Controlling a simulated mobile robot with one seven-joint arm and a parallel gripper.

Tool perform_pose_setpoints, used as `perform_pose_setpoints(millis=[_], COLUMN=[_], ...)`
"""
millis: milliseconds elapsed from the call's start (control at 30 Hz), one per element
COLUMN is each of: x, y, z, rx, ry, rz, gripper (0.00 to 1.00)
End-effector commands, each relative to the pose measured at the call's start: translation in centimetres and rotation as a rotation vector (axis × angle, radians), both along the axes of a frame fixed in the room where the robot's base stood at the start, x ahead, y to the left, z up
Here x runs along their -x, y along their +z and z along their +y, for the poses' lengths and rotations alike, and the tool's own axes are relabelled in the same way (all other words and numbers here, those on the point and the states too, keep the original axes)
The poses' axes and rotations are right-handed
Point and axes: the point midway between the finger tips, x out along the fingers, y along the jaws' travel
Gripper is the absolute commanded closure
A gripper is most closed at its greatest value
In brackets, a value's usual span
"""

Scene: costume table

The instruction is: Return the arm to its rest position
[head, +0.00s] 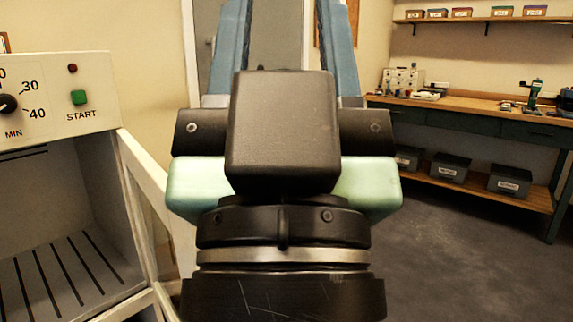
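My gripper (284,12) fills the middle of the head view, seen from behind and close up. Its two blue fingers point up and run to the top edge of the picture. They stand wide apart, with only the background showing between them, so it is open and empty. The fingertips are cut off or hard to make out at the top edge.
At the left is a cream cabinet (88,96) with a dial, a green START button (79,97) and a slatted floor; its door (140,180) stands open close to my arm. A wooden workbench (470,103) with tools stands at the right. Grey floor (450,260) there is clear.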

Motion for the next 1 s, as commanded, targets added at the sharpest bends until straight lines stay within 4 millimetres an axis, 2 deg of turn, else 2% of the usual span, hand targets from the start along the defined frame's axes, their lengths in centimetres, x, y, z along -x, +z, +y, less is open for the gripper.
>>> perform_pose_setpoints(millis=[33, 100, 800, 1000], x=[0.0, 0.0, -0.1, -0.2], y=[4.0, 6.2, 28.0, 32.0], z=[-0.1, -0.1, 0.0, 0.0], rx=[0.001, 0.001, 0.003, 0.003], ry=[-0.002, -0.002, -0.001, -0.001], rz=[-0.001, 0.0, 0.004, 0.005], gripper=[0.53, 0.53, 0.53, 0.53])
